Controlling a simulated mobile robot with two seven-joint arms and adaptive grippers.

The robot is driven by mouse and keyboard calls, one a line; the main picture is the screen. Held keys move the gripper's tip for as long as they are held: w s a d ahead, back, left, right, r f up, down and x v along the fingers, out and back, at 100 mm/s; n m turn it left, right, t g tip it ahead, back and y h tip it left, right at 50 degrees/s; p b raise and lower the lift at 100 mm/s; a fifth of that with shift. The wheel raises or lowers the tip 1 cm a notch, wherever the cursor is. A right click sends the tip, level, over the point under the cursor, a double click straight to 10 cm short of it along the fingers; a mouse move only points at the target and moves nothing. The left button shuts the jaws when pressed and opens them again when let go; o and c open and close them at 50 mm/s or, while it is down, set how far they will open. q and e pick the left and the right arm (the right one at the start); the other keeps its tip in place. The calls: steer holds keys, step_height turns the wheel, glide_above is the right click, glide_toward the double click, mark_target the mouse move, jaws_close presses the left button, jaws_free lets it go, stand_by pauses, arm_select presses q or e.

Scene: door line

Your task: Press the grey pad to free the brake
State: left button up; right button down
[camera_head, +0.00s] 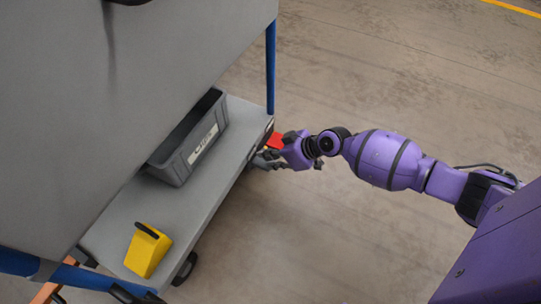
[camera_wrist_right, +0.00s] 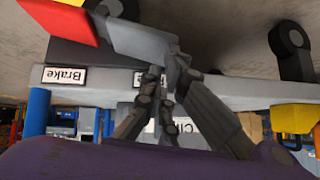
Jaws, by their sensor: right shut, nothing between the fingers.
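The grey pad (camera_wrist_right: 142,38) shows in the right wrist view, at the edge of the cart's lower shelf. A red pad (camera_wrist_right: 68,18) is beside it, near an upside-down label (camera_wrist_right: 65,75) reading "Brake". The red pad also shows in the head view (camera_head: 273,140). My right gripper (camera_wrist_right: 166,74) is shut and empty, with its fingertips right by the grey pad; I cannot tell if they touch it. In the head view my right gripper (camera_head: 272,157) is at the shelf's right edge and hides the grey pad's surroundings. My left gripper is not in view.
The cart's shelf (camera_head: 190,205) carries a grey bin (camera_head: 175,168) with a white label and a yellow block (camera_head: 147,252) with a dark handle. A large grey panel (camera_head: 110,100) and a blue post (camera_head: 270,65) rise above it. The floor (camera_head: 400,80) to the right is clear.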

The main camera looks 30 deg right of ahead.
arm_select(q)
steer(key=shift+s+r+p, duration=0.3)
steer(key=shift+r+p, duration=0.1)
steer(key=shift+p, duration=0.2)
arm_select(e)
steer(key=shift+s+a+f+h, duration=0.15)
steer(key=shift+a+h, duration=0.05)
steer(key=shift+h, duration=0.1)
steer(key=shift+s+a+f+n+t+h+p, duration=0.15)
steer(key=shift+n+t+h+p, duration=0.2)
steer(key=shift+p, duration=0.2)
steer(key=shift+s+a+f+p, duration=0.2)
steer(key=shift+a+f+p, duration=0.2)
steer(key=shift+p, duration=0.4)
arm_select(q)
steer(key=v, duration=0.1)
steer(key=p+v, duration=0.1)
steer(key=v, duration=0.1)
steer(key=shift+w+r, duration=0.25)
arm_select(e)
steer(key=f, duration=0.1)
steer(key=a+f+t+h, duration=0.1)
steer(key=shift+s+f+n, duration=0.3)
steer(key=shift+s+n, duration=0.05)
steer(key=shift+s, duration=0.05)
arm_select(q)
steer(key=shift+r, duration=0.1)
